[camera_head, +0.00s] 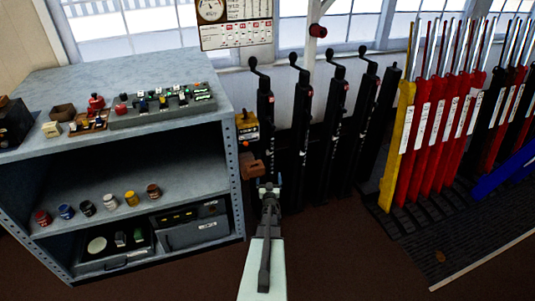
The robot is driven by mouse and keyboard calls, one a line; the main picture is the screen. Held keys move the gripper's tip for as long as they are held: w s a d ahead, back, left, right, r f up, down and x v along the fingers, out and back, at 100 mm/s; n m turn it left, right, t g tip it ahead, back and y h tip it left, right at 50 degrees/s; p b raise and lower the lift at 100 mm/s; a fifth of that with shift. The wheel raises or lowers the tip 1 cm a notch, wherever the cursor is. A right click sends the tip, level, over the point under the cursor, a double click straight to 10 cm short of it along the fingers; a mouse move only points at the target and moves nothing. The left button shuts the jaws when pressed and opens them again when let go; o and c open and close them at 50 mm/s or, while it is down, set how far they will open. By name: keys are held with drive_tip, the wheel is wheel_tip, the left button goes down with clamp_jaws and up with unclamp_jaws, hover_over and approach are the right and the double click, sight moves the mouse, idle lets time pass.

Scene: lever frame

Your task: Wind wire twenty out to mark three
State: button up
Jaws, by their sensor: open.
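Several black wire-adjuster posts with crank handles stand in a row behind my gripper. From the left, the cranks are the first (256,64), second (298,64), third (337,63) and fourth (366,61). Each post has a small red-and-white label and lower markings, too small to read, so I cannot tell which is wire twenty or where mark three is. My gripper (268,184) is open, low in front of the leftmost post and well below its crank. I see nothing held in it. My forearm hides the floor beneath.
A grey shelf unit (60,85) with jars and boxes stands close on the left. A yellow-topped box (247,126) sits beside the first post. Yellow, red, black and blue levers (435,140) fill the right. Brown floor (340,250) is open at front right.

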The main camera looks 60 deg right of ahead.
drive_tip(key=r+v, duration=0.1)
drive_tip(key=v, duration=0.7)
drive_tip(key=s+a+f+g+y, duration=0.1)
drive_tip(key=a+f+g+y, duration=0.15)
drive_tip(key=f, duration=0.45)
drive_tip(key=s+a+f+g+y, duration=0.1)
drive_tip(key=s+f+g+y, duration=0.1)
drive_tip(key=f+y, duration=0.3)
drive_tip(key=s+a+f+g+y, duration=0.2)
drive_tip(key=s+a+f+y, duration=0.15)
drive_tip(key=a, duration=0.25)
drive_tip(key=s+a+f+g+y, duration=0.1)
drive_tip(key=s+a+f+y, duration=0.1)
drive_tip(key=a+f, duration=0.3)
drive_tip(key=a+r+n+g+y, duration=0.1)
drive_tip(key=a+n, duration=0.3)
drive_tip(key=a, duration=1.3)
drive_tip(key=a+r+n+g+y, duration=0.1)
drive_tip(key=a+r+n+g, duration=0.2)
drive_tip(key=a, duration=1.4)
drive_tip(key=a+r+n+g+y, duration=0.2)
drive_tip(key=a+n+g, duration=0.2)
drive_tip(key=a, duration=1.3)
drive_tip(key=shift+s+a+r+n, duration=0.35)
drive_tip(key=shift+s+n, duration=0.1)
drive_tip(key=shift+n, duration=0.25)
drive_tip(key=shift+c, duration=0.2)
